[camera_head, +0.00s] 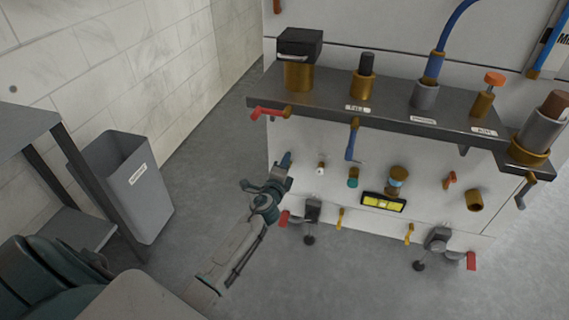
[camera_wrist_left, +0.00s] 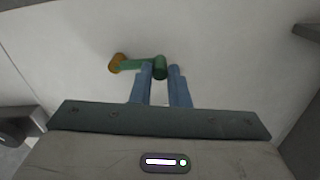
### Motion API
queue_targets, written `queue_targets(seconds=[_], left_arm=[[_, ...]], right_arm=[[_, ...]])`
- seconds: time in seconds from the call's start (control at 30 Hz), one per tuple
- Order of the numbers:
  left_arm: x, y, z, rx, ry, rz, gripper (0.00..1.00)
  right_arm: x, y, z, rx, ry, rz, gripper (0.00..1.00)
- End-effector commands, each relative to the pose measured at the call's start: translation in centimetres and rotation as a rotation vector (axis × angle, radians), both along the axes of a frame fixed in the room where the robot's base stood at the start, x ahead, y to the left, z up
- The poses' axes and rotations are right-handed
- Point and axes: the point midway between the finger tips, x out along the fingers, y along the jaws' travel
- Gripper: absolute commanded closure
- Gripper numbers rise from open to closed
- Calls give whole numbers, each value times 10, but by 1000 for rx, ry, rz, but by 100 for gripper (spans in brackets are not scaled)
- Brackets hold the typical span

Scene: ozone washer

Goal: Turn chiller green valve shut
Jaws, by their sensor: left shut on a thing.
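The green valve (camera_wrist_left: 138,66) shows in the left wrist view. It is a green lever with a round knob at its right end, running sideways from a brass stem (camera_wrist_left: 117,63) on the white panel. My left gripper (camera_wrist_left: 163,80) is shut on the knob end of the lever, with its two blue fingers close around it. In the head view my left gripper (camera_head: 284,168) is at the left part of the machine's front panel. There it hides the green valve. My right gripper is not in view.
A steel shelf (camera_head: 320,103) with brass fittings and a red-handled valve (camera_head: 268,112) juts out above my left gripper. A blue-handled valve (camera_head: 352,140) and a yellow display (camera_head: 382,201) are to its right. A grey bin (camera_head: 140,190) stands left, with open floor between.

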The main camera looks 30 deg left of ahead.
Motion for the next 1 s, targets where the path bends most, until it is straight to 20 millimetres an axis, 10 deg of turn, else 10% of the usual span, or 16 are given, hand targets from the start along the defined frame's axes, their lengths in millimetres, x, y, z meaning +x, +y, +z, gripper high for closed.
queue_targets(seconds=[0.07,0.1,0.2,0.57,1.0], left_arm=[[-1,-1,-2,-2,2,-2,100],[-1,-1,-2,-2,2,-2,77],[-1,-1,-1,-2,2,-2,63],[-7,-2,-1,-2,1,-1,63],[-83,-21,-2,-4,3,-1,63]], right_arm=[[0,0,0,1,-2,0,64],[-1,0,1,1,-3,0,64],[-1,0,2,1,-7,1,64],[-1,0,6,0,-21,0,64],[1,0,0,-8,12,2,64]])
